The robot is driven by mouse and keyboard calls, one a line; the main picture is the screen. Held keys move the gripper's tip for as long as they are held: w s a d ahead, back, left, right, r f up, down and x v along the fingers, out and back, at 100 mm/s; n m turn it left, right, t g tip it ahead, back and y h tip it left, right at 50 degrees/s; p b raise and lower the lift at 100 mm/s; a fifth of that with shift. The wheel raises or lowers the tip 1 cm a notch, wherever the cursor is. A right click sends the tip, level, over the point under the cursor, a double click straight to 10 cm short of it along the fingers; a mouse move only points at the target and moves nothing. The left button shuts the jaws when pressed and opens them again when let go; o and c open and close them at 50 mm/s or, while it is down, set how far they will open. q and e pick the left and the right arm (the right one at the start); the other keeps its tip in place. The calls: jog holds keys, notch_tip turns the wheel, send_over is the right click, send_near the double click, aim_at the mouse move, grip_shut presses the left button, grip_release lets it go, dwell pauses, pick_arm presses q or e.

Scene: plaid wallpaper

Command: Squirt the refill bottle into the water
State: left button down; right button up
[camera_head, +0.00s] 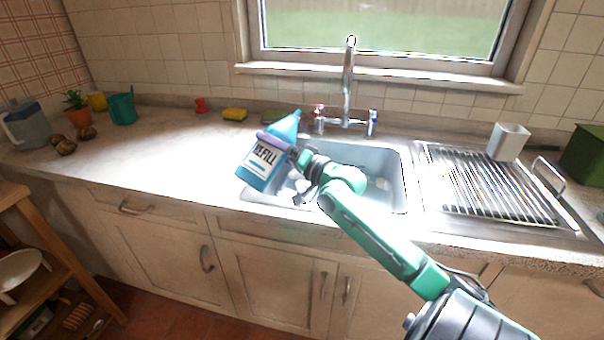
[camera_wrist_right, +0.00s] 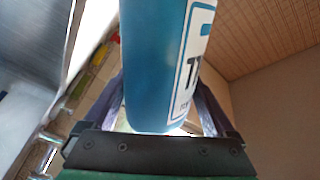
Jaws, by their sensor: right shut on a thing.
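The blue refill bottle (camera_head: 257,167) has a white label reading REFILL. It is tilted, with its pointed blue top up and to the right, over the left part of the sink. My right gripper (camera_head: 279,141) is shut on it around its upper body. In the right wrist view the bottle (camera_wrist_right: 155,70) fills the middle between the two fingers. My left gripper is not in view.
The tap (camera_head: 348,85) stands behind the sink. A drying rack (camera_head: 485,185) with a white cup (camera_head: 508,141) is at the right, near a green box (camera_head: 585,155). A yellow sponge (camera_head: 235,114) lies at the back. The counter left of the sink is mostly clear.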

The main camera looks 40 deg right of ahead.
aim_at(279, 137)
jog(key=d+n+b, duration=0.1)
jog(key=b, duration=0.1)
jog(key=d+n+b, duration=0.1)
jog(key=n+b, duration=0.1)
jog(key=shift+w+f+n+b, duration=0.15)
jog(key=shift+f+n+b, duration=0.05)
jog(key=shift+n+b, duration=0.15)
jog(key=shift+r+n+g+y+b, duration=0.25)
jog(key=shift+n+g+y+b, duration=0.05)
jog(key=shift+n, duration=0.35)
jog(key=shift+f+n, duration=0.15)
jog(key=shift+n, duration=0.85)
jog(key=r+n+p, duration=0.2)
jog(key=p, duration=0.1)
jog(key=shift+d+n+g, duration=0.2)
jog(key=shift+n+g, duration=0.1)
jog(key=shift+n, duration=0.1)
notch_tip(279, 137, down, 9)
jog(key=n+b, duration=0.2)
jog(key=b, duration=0.2)
jog(key=shift+d+r, duration=0.2)
